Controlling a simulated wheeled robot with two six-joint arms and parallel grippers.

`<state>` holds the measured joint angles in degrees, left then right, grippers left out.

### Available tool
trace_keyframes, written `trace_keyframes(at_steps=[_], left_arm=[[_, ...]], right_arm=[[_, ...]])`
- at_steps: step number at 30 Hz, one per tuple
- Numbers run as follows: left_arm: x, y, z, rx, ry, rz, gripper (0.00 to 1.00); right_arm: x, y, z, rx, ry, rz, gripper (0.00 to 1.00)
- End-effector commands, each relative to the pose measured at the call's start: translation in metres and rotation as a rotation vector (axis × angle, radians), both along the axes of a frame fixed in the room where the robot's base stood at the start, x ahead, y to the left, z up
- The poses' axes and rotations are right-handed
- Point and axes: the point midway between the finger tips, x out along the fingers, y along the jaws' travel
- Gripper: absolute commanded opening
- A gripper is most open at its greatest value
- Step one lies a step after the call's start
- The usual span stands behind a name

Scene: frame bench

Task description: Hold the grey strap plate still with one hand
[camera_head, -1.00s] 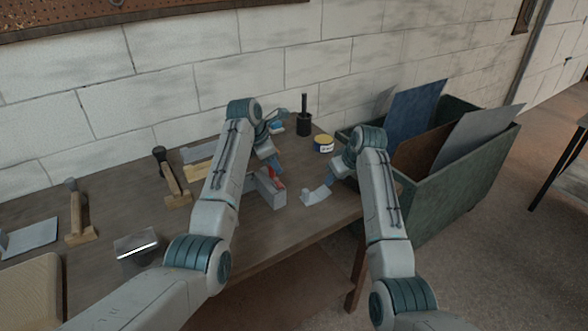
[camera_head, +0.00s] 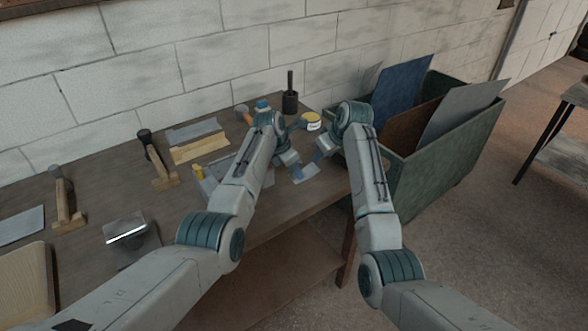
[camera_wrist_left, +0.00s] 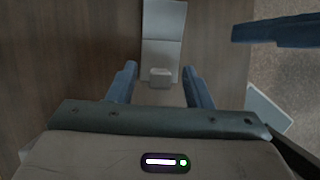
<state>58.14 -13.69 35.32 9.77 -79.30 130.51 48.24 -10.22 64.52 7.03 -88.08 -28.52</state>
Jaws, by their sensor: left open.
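The grey strap plate (camera_head: 306,172) lies on the workbench near its right front edge, partly hidden by my left gripper. In the left wrist view the plate (camera_wrist_left: 163,48) runs away from the camera, with a small raised pale piece at its near end. My left gripper (camera_head: 293,166) is at the plate in the head view. In the left wrist view its blue fingers (camera_wrist_left: 160,86) are apart, one on each side of the plate's near end, with gaps between. My right gripper (camera_head: 319,154) is close by on the right; its blue finger also shows in the left wrist view (camera_wrist_left: 283,30).
A green crate (camera_head: 450,158) with upright sheets stands right of the bench. A yellow tin (camera_head: 311,125) and black pot (camera_head: 290,101) stand behind the grippers.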

Motion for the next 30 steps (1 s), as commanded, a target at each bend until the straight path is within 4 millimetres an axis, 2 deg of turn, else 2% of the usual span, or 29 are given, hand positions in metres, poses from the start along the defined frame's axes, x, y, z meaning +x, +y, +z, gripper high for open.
trace_keyframes(at_steps=[5,13,20,30], left_arm=[[0.0009,-0.0026,-0.0075,0.0,0.001,0.0,0.45],[0.0012,-0.0028,-0.0083,0.0,0.0,0.0,0.45],[0.0011,-0.0027,-0.0081,0.0,0.0,0.0,0.0],[0.0012,-0.0026,-0.008,0.0,0.0,0.0,0.0]], right_arm=[[-0.0001,0.0001,0.0,0.0,0.0,0.0,0.36],[-0.0001,0.0001,0.0,0.0,0.0,0.0,0.36],[-0.0001,0.0001,0.0,0.0,0.0,0.0,0.36],[-0.0001,0.0001,0.0,0.0,0.0,0.0,0.36]])
